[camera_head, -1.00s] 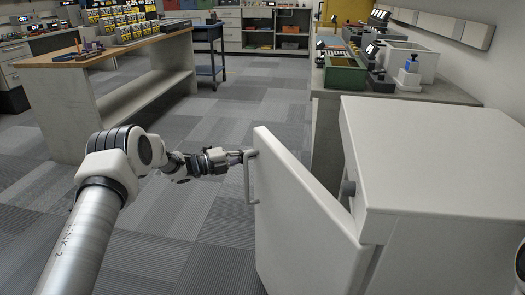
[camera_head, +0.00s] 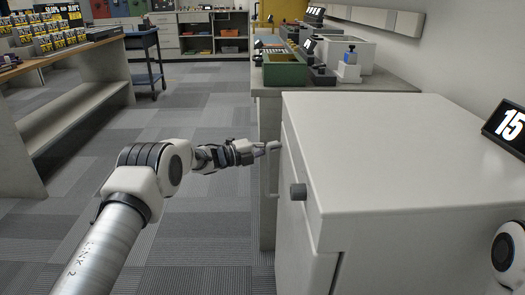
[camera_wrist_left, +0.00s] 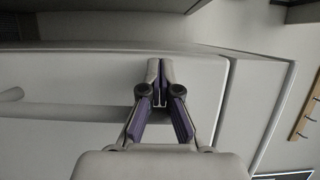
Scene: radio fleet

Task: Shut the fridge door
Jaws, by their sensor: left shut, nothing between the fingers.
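The white fridge (camera_head: 400,150) stands at the right of the head view. Its door (camera_head: 292,235) is swung in close to the body, near flush with the front; I cannot tell whether it is fully shut. The grey door handle (camera_head: 273,185) sticks out from the door's front. My left gripper (camera_head: 276,147) is shut and empty at the door front by the upper end of the handle. In the left wrist view the closed fingertips (camera_wrist_left: 158,68) lie over the pale door face (camera_wrist_left: 60,75), beside the handle bar (camera_wrist_left: 70,113). My right gripper is not in view.
A counter (camera_head: 385,82) with a green bin (camera_head: 285,70) and devices stands behind the fridge. A wooden-topped table (camera_head: 75,95) is at left. The carpet between is clear.

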